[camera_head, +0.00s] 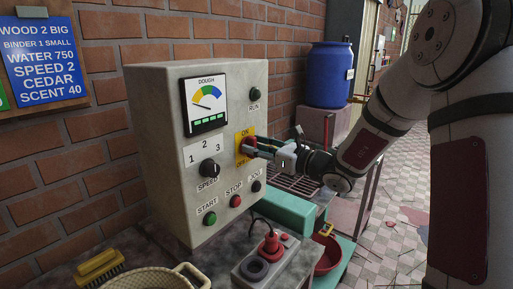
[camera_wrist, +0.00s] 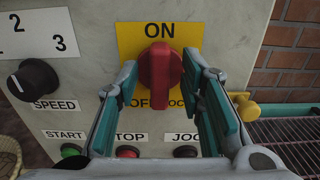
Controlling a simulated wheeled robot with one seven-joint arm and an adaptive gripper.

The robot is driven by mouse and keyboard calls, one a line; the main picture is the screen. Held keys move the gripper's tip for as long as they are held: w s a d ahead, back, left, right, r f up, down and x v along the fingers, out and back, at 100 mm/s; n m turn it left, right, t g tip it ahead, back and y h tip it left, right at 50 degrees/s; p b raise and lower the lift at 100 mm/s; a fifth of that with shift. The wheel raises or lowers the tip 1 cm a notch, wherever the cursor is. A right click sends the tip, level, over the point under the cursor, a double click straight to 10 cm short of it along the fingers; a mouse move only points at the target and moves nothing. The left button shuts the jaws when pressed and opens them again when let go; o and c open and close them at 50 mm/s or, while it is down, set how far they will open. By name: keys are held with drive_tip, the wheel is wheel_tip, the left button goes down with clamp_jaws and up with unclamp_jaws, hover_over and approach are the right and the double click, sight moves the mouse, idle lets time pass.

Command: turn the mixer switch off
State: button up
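The mixer switch is a red rotary knob (camera_wrist: 160,70) on a yellow plate (camera_wrist: 128,42) on the front of the grey control box (camera_head: 165,110). ON is printed above the knob and OFF below it, partly hidden. The knob's handle stands upright, one end toward ON. My gripper (camera_wrist: 160,82) is open, with one finger on each side of the knob and gaps visible between fingers and knob. In the head view my gripper (camera_head: 258,147) reaches the plate from the right and covers part of the knob (camera_head: 248,144).
The speed knob (camera_head: 209,170) and the green start (camera_head: 210,218), red stop (camera_head: 235,201) and black jog (camera_head: 256,186) buttons sit left of and below the switch. A yellow fitting (camera_wrist: 246,108) juts out to the right. A red-knobbed unit (camera_head: 270,247) stands below.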

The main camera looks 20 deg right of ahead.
drive_tip(key=shift+w+a, duration=0.1)
clamp_jaws()
drive_tip(key=shift+n+b, duration=0.3)
drive_tip(key=shift+b, duration=0.05)
drive_tip(key=n+b, duration=0.5)
drive_tip(key=b, duration=0.4)
drive_tip(key=n+b, duration=0.6)
drive_tip(key=b, duration=0.3)
drive_tip(key=f+n+b, duration=0.1)
drive_tip(key=n+b, duration=0.5)
drive_tip(key=b, duration=0.3)
drive_tip(key=shift+s+a+b, duration=0.2)
drive_tip(key=shift+a+b, duration=0.05)
drive_tip(key=shift+b, duration=0.05)
drive_tip(key=shift+r+n+b, duration=0.1)
drive_tip(key=shift+n+b, duration=0.2)
drive_tip(key=shift+b, duration=0.1)
